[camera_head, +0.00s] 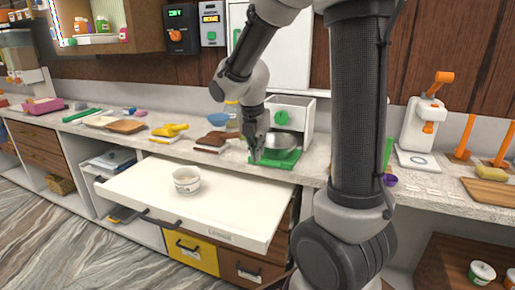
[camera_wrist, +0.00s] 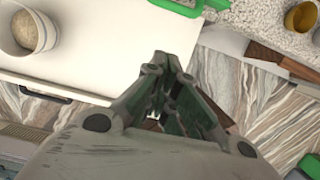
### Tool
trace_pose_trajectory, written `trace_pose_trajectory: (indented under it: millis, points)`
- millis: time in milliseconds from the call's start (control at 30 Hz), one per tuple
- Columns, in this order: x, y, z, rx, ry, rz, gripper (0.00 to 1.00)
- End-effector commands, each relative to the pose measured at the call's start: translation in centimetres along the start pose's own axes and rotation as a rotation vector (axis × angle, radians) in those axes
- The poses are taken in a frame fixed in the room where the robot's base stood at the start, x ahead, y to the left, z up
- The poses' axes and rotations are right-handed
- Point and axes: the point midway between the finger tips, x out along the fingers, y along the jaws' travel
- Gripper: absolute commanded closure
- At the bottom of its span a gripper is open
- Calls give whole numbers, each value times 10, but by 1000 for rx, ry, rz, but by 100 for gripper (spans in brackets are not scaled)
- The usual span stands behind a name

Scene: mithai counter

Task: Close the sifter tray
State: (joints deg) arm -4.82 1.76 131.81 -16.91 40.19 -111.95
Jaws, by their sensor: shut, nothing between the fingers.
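A white machine with a green knob (camera_head: 289,103) stands on the counter, probably the sifter. A green tray (camera_head: 285,160) sticks out low at its front, under a metal bowl (camera_head: 285,141). A green edge, likely this tray, shows at the top of the wrist view (camera_wrist: 178,6). My gripper (camera_head: 254,157) points down at the tray's left front; whether it touches cannot be told. In the wrist view my gripper (camera_wrist: 167,58) is shut and empty, over the right edge of a white pull-out board.
The wide white pull-out board (camera_head: 130,183) extends from below the counter, with a white tub (camera_head: 187,181) on it. A brown-handled tool (camera_head: 213,141) and a yellow one (camera_head: 169,131) lie left of the machine. A white juicer-like device (camera_head: 423,125) stands right.

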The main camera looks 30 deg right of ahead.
Motion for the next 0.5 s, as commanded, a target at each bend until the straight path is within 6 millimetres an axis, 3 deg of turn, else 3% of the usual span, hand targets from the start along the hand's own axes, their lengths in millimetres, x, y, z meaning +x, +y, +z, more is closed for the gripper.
trace_pose_trajectory:
  millis: [300,500]
  points:
    - [68,-1,1,2,3,-4,100]
    - [77,-1,28,5,1,-1,100]
